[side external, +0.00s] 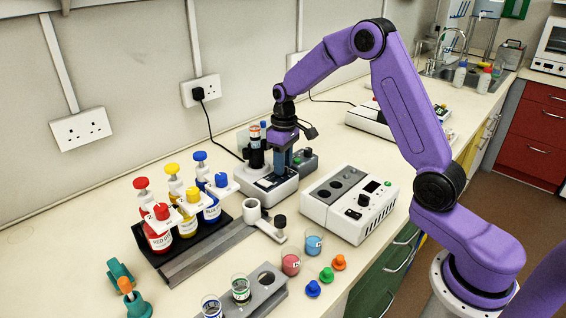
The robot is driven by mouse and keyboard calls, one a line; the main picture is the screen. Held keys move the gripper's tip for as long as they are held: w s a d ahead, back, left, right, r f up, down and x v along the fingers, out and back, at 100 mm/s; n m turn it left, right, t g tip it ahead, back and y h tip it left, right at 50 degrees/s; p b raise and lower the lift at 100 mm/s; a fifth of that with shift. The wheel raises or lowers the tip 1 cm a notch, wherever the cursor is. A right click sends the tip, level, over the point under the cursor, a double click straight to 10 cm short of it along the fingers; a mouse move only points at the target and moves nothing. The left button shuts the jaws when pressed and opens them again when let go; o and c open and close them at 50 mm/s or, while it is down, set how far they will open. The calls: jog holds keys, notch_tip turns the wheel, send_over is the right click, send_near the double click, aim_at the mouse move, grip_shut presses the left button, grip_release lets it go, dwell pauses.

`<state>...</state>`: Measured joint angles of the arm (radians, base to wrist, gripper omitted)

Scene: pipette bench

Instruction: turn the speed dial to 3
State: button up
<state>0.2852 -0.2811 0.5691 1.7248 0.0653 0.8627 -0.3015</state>
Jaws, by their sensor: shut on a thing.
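My gripper (279,172) points down over the right part of a small white mixer base (285,190), to the right of its black upright holder (256,158). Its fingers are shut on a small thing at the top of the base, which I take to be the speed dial. The fingers hide the dial, and I cannot read its scale or setting.
A white control box (335,218) with a black knob stands just right of the mixer. A rack of red, yellow and blue bottles (187,228) stands at left. Cups (291,262) and coloured stoppers (326,274) sit in front. A grey block (262,292) is nearer.

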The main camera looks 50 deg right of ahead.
jog(key=shift+w+r+n, duration=0.1)
jog(key=shift+n, duration=2.1)
jog(key=o, duration=1.1)
jog(key=shift+c, duration=0.2)
notch_tip(320, 180, up, 17)
jog(key=shift+w+d+r, duration=0.2)
jog(key=shift+w+d, duration=0.05)
jog(key=shift+d, duration=0.05)
